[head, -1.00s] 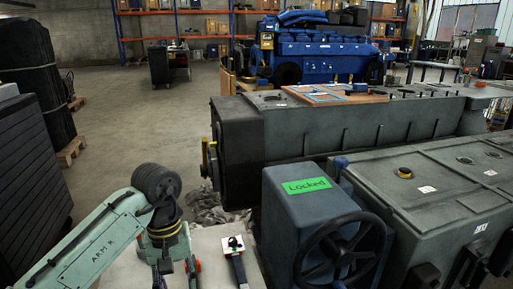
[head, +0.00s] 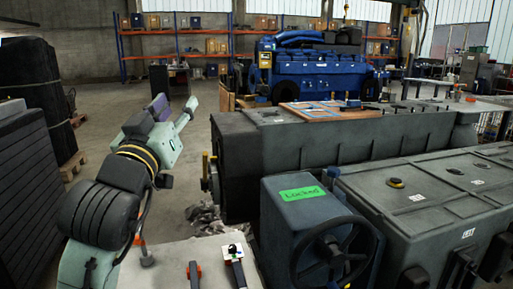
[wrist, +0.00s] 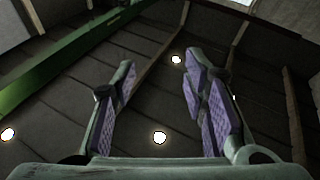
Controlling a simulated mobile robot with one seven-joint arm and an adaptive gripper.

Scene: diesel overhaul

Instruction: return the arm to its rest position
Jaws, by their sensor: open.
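My gripper (head: 174,106) is raised at the left of the head view, above the pale worktop. Its fingers point up and away from the worktop. In the wrist view, my gripper (wrist: 158,72) shows two fingers with purple pads, spread well apart with nothing between them. Behind them is a dark ceiling with several bright lamps. My arm (head: 100,205) is bent in the lower left of the head view, and its lower part runs out of the frame.
The pale worktop (head: 170,265) holds a black-handled tool (head: 237,270) and a white block (head: 226,248). A blue-grey box (head: 290,215) with a green "Locked" label and a black handwheel (head: 335,250) stands right of it. Grey engine housings (head: 340,140) fill the right. Dark stacked panels (head: 30,190) stand left.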

